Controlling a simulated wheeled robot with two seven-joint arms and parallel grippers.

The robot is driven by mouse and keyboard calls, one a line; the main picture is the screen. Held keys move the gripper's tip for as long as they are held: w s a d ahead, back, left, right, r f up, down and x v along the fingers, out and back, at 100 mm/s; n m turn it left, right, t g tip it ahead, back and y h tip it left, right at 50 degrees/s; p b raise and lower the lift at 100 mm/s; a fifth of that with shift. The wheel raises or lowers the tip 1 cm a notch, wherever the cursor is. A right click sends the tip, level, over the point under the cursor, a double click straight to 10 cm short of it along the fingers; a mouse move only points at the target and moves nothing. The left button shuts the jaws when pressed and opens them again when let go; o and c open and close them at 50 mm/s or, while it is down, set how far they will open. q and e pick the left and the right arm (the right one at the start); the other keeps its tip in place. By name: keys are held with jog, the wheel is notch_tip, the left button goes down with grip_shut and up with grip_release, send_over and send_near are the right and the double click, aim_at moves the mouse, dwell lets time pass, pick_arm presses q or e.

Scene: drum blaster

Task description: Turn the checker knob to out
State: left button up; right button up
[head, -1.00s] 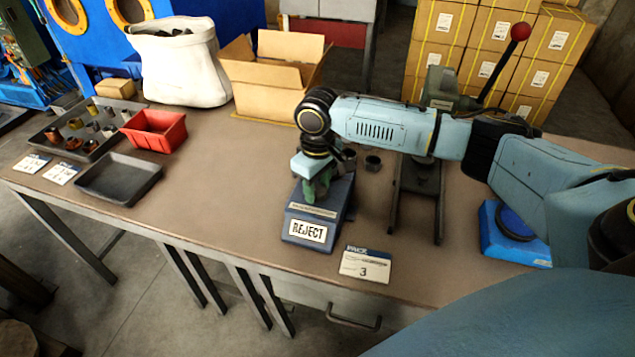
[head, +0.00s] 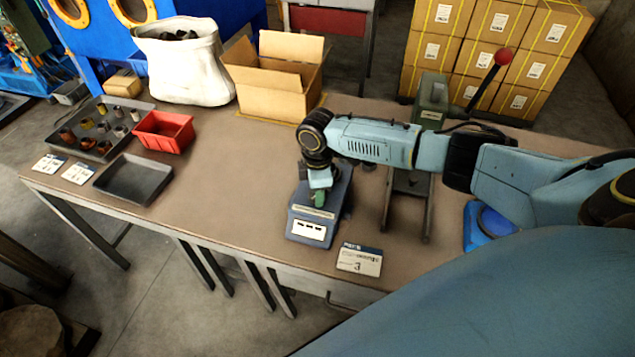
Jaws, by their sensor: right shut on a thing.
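The checker is a blue-grey box (head: 311,229) on the table, with a sloped front and a small white display (head: 309,229) that shows dark marks like dashes. Its green knob (head: 318,200) sits on the upper part of the box, mostly hidden by my gripper. My right gripper (head: 319,192) points down from the arm above and is shut on the knob. The fingers are small here and the knob's exact pointing is hard to read. My left gripper is not in view.
A card (head: 359,260) lies right of the checker. Behind stand a green press (head: 432,102) with a red-tipped lever, an open carton (head: 272,85) and a white sack (head: 187,68). A red bin (head: 163,131) and a black tray (head: 133,179) are left. The table between is clear.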

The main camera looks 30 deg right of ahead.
jog(key=n+p, duration=0.1)
jog(key=n, duration=0.2)
jog(key=shift+a+n, duration=0.1)
jog(key=shift+n, duration=0.4)
jog(key=o, duration=1)
jog(key=shift+r, duration=0.1)
notch_tip(320, 180, up, 13)
jog(key=shift+r+p, duration=0.15)
jog(key=shift+p, duration=0.45)
jog(key=shift+s, duration=0.1)
